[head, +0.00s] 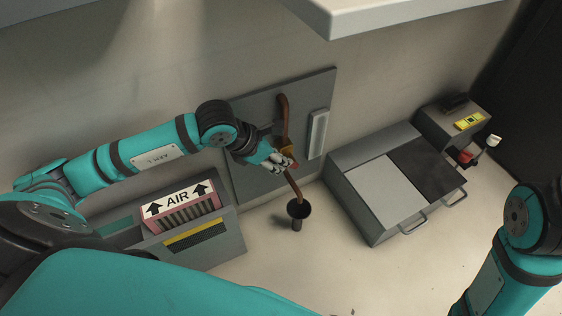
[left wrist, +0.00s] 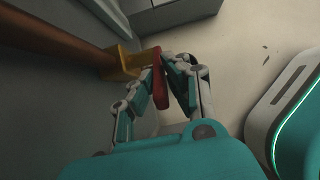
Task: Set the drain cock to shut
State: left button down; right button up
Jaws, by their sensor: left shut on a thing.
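The drain cock has a brass body (left wrist: 122,62) on a brown pipe (left wrist: 55,40) and a red lever (left wrist: 161,92), seen in the left wrist view. In that picture the lever lies roughly crosswise to the pipe. My left gripper (left wrist: 166,78) has its fingers closed on either side of the lever. My right gripper is out of view; only part of the right arm shows.
A black funnel (head: 298,209) stands under the pipe's lower end. A grey panel (head: 256,112) backs the pipe. A grey cabinet (head: 372,158) with handles is to the right, and an AIR-labelled unit (head: 180,203) to the left. Open floor lies in front.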

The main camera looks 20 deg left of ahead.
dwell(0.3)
pick_arm(q)
jog(key=c, duration=1.4)
grip_release()
jog(key=shift+o, duration=0.2)
jog(key=shift+f, duration=0.1)
